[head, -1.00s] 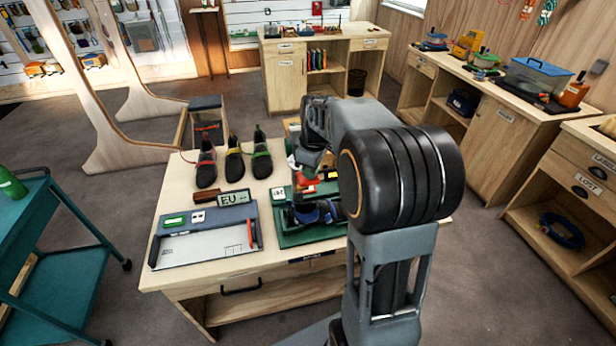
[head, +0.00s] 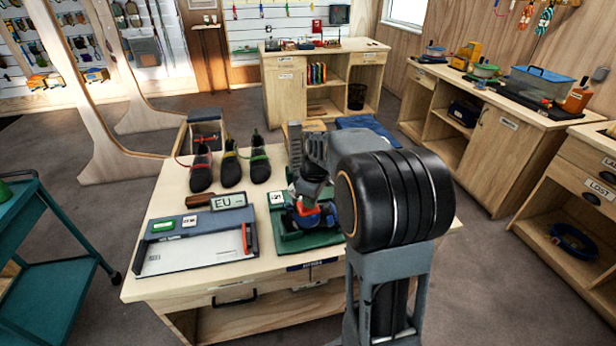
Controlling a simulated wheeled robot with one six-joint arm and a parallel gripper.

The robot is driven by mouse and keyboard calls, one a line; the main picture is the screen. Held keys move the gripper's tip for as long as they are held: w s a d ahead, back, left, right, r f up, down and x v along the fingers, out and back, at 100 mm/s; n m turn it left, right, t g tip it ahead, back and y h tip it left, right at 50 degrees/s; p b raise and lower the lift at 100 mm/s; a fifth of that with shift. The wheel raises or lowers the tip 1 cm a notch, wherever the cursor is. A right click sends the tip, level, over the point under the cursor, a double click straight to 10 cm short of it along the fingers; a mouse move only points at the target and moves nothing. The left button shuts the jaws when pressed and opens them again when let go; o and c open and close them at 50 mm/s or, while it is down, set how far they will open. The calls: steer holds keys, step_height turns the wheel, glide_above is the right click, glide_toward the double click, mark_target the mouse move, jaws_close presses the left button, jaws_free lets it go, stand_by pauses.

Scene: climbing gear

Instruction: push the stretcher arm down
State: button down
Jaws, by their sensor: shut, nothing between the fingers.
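The stretcher stands on a green base (head: 294,240) at the right of the near bench. Its orange-red part (head: 304,210), which looks like the stretcher arm, sits low over the base. Blue parts (head: 326,208) lie around it. My gripper (head: 308,192) is shut and points down just above the orange-red part. From this view I cannot tell whether they touch. My own arm hides the right side of the stretcher. A ridged grey upright (head: 295,145) shows behind my gripper; I cannot tell what it belongs to.
Several climbing shoes (head: 231,170) stand at the bench's back. A sizing tray (head: 195,250) and an EU sign (head: 228,201) lie left of the stretcher. A teal cart (head: 60,285) stands at left. Floor is clear between the bench and the right-hand cabinets (head: 500,150).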

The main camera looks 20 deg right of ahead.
mark_target(319, 209)
steer(key=shift+f+b, duration=0.35)
steer(key=shift+f, duration=0.55)
steer(key=shift+r, duration=0.15)
steer(key=shift+s+d+r, duration=0.15)
steer(key=shift+s, duration=0.05)
steer(key=shift+s+d+r+p, duration=0.2)
steer(key=shift+s+d, duration=0.25)
steer(key=shift+s, duration=0.05)
steer(key=shift+s+d+r+p, duration=0.15)
steer(key=shift+s+d+r, duration=0.05)
steer(key=shift+s+d, duration=0.25)
steer(key=shift+r, duration=0.1)
step_height(319, 209, up, 14)
steer(key=s, duration=0.1)
steer(key=shift+d+f, duration=0.2)
steer(key=shift+d, duration=0.2)
